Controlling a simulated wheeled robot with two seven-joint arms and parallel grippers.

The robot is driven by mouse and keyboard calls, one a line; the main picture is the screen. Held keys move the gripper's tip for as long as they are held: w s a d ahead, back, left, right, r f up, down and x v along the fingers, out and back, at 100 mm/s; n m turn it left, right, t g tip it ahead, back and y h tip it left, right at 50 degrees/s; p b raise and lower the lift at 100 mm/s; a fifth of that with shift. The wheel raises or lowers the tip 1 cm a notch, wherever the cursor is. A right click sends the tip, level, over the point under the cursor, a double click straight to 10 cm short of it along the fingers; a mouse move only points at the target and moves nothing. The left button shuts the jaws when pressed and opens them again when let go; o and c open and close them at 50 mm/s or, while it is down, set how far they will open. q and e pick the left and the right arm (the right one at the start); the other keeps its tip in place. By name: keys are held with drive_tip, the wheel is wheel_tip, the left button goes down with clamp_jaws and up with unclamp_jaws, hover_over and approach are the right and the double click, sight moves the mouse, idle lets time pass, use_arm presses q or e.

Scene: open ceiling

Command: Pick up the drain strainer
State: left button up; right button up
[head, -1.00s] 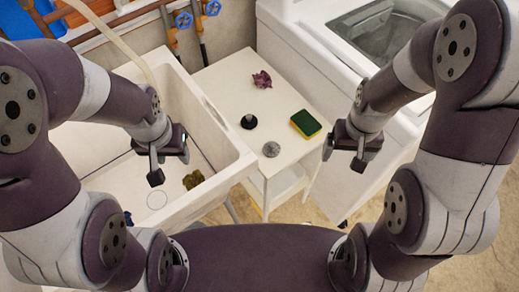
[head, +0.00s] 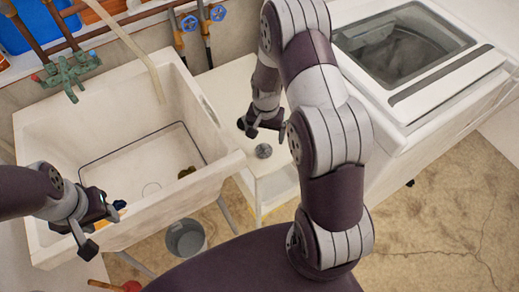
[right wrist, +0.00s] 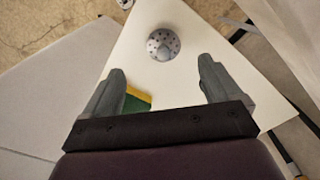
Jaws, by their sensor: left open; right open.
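The drain strainer (head: 263,151) is a small round grey metal piece with holes, lying on the white side table (head: 235,97) near its front edge. In the right wrist view the strainer (right wrist: 163,44) lies beyond my open fingertips, roughly centred between them and not touched. My right gripper (head: 262,130) is open and empty above the table, just behind the strainer in the head view; it also shows in the right wrist view (right wrist: 160,80). My left gripper (head: 98,222) is open and empty over the sink's front left part.
A green and yellow sponge (right wrist: 138,100) lies on the table near the right gripper. The white sink (head: 110,145) stands left of the table, with a brownish clump (head: 186,172) inside. A washing machine (head: 420,75) stands right. A bucket (head: 186,238) is on the floor.

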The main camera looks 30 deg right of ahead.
sight(264, 145)
drive_tip(key=f, duration=0.5)
drive_tip(key=f+p, duration=0.1)
drive_tip(key=f, duration=0.2)
drive_tip(key=shift+w, duration=0.4)
drive_tip(key=shift+r, duration=0.1)
drive_tip(key=c, duration=1.1)
